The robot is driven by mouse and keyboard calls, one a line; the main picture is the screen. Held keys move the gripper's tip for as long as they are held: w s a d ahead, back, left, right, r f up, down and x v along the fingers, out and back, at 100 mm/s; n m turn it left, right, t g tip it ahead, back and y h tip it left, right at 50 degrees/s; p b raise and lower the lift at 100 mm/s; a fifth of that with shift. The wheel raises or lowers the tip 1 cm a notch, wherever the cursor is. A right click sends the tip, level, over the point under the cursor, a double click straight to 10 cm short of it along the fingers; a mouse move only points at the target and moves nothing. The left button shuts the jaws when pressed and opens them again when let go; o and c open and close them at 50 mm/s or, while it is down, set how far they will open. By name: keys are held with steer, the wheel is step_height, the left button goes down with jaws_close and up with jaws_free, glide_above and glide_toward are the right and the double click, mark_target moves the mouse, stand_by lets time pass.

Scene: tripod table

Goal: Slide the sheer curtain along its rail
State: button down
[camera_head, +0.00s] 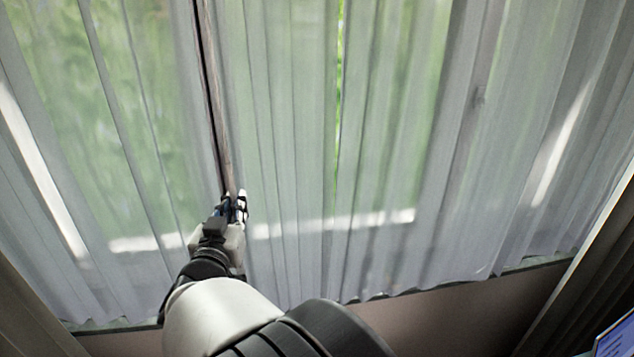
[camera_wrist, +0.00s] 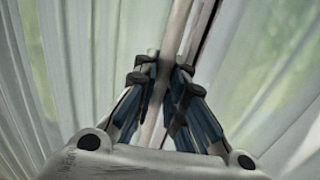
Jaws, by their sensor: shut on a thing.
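The sheer curtain (camera_head: 290,130), white and see-through with long vertical folds, fills most of the head view. It also spreads on both sides in the wrist view (camera_wrist: 100,60). A thin, pale brownish rod (camera_head: 216,100) runs down in front of it from the top edge, with a dark line along it. My gripper (camera_head: 237,203) is at the rod's lower visible part, left of centre. In the wrist view the fingers (camera_wrist: 160,75) are closed around the pale rod (camera_wrist: 177,28), one on each side. The rail is out of view, and so is the rod's top.
A narrow gap (camera_head: 340,90) between folds shows bright greenery. The curtain's hem hangs above a brownish wall strip (camera_head: 450,318). A dark slanted panel (camera_head: 590,270) stands at lower right, with a blue-purple object (camera_head: 615,340) in the corner.

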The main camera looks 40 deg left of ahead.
steer(key=s+a+p, duration=0.2)
steer(key=s+a, duration=0.2)
steer(key=shift+s, duration=0.35)
steer(key=c, duration=1.6)
jaws_free()
steer(key=shift+s+a, duration=0.1)
steer(key=shift+s, duration=0.05)
steer(key=shift+c, duration=0.2)
steer(key=v, duration=0.7)
steer(key=shift+d, duration=0.25)
